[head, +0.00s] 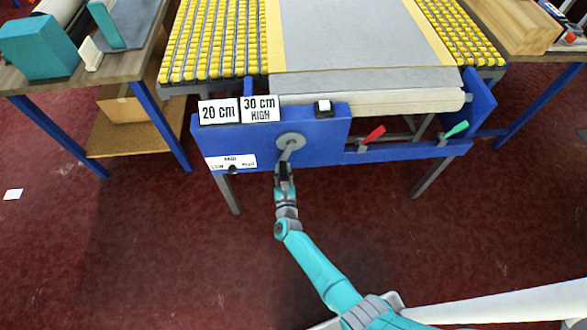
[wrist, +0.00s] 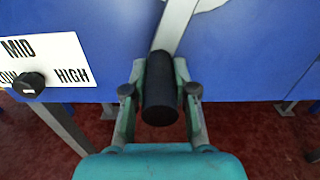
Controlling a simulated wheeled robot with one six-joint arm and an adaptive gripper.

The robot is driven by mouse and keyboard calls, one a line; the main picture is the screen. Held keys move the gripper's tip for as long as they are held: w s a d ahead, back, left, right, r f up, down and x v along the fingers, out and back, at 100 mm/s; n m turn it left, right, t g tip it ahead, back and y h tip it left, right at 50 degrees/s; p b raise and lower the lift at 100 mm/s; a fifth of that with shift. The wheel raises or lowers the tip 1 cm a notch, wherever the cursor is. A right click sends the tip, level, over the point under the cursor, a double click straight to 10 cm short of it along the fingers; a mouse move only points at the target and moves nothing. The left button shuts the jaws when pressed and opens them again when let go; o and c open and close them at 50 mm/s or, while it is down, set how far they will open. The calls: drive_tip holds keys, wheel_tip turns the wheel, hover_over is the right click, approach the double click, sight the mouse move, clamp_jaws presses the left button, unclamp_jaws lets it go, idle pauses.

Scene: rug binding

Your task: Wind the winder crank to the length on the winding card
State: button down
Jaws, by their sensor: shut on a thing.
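The winder crank has a grey round hub (head: 291,142) on the blue winder panel and a metal crank arm (wrist: 176,28) that hangs down from it. Its black handle (wrist: 161,92) sits between the two fingers of my gripper (wrist: 160,76), which is shut on it. In the head view my gripper (head: 285,174) is just below the hub and hides most of the handle.
A dial plate (head: 231,162) marked LOW, MID and HIGH has a black knob (wrist: 30,85); its setting is unclear. A red lever (head: 374,134) and a green lever (head: 456,130) are to the right. Grey rug material (head: 350,40) lies on the table behind, between yellow rollers (head: 213,40).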

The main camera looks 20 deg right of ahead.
drive_tip(key=shift+w+a+r+m, duration=0.4)
drive_tip(key=shift+a+r+m, duration=0.8)
drive_tip(key=shift+r, duration=0.7)
drive_tip(key=shift+w+a+r+m, duration=0.4)
drive_tip(key=shift+a+r+m, duration=0.85)
drive_tip(key=shift+r, duration=0.7)
drive_tip(key=shift+w+a+r+m, duration=0.4)
drive_tip(key=shift+a+r+m, duration=0.8)
drive_tip(key=shift+r, duration=0.7)
drive_tip(key=shift+d+r+m, duration=0.1)
drive_tip(key=shift+d+m, duration=0.15)
drive_tip(key=c, duration=0.9)
unclamp_jaws()
drive_tip(key=shift+s+d+f, duration=0.1)
drive_tip(key=shift+f, duration=0.2)
drive_tip(key=shift+s, duration=0.1)
drive_tip(key=v, duration=1.2)
